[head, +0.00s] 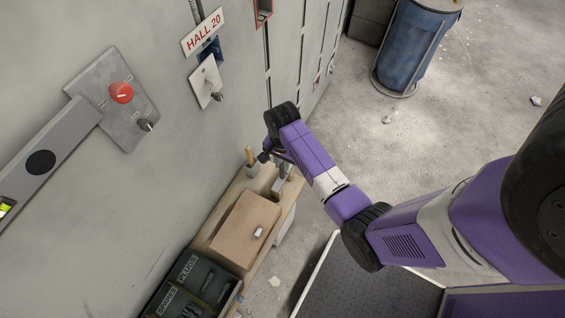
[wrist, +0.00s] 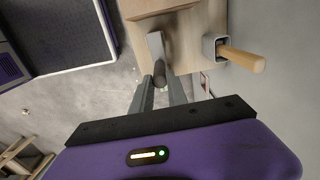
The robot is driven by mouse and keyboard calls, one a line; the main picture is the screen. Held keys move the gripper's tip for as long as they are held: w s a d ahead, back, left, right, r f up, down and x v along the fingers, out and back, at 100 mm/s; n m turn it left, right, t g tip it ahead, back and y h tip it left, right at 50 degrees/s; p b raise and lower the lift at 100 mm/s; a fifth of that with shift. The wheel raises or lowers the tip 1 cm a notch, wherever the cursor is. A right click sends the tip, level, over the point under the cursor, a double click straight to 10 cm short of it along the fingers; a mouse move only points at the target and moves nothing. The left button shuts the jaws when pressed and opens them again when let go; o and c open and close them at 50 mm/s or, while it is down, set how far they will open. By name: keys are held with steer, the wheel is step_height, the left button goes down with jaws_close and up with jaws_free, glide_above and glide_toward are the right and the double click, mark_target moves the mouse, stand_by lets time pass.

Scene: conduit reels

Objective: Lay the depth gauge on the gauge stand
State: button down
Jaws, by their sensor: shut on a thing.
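My gripper (wrist: 161,84) is shut on a dark, round-ended piece (wrist: 160,70), which I take to be the depth gauge. A pale grey flat part (wrist: 155,45) extends beyond it over the wooden bench top. I cannot tell whether that part belongs to the gauge or to the gauge stand, or whether they touch. In the head view my gripper (head: 281,168) is at the far end of the bench, and the arm partly hides what it holds. No separate gauge stand can be made out for sure.
A grey cup (wrist: 211,46) with a wooden handle (wrist: 243,59) in it stands close beside my gripper. A cardboard box (head: 243,228) and a dark crate (head: 190,285) labelled SPARES and PLUGS are nearer on the bench (head: 209,232). The wall borders the bench's left; a blue bin (head: 405,45) stands far off.

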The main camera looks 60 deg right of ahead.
steer(key=shift+f, duration=0.2)
steer(key=c, duration=1.2)
jaws_free()
steer(key=shift+c, duration=0.2)
step_height(320, 180, up, 8)
steer(key=shift+f, duration=0.1)
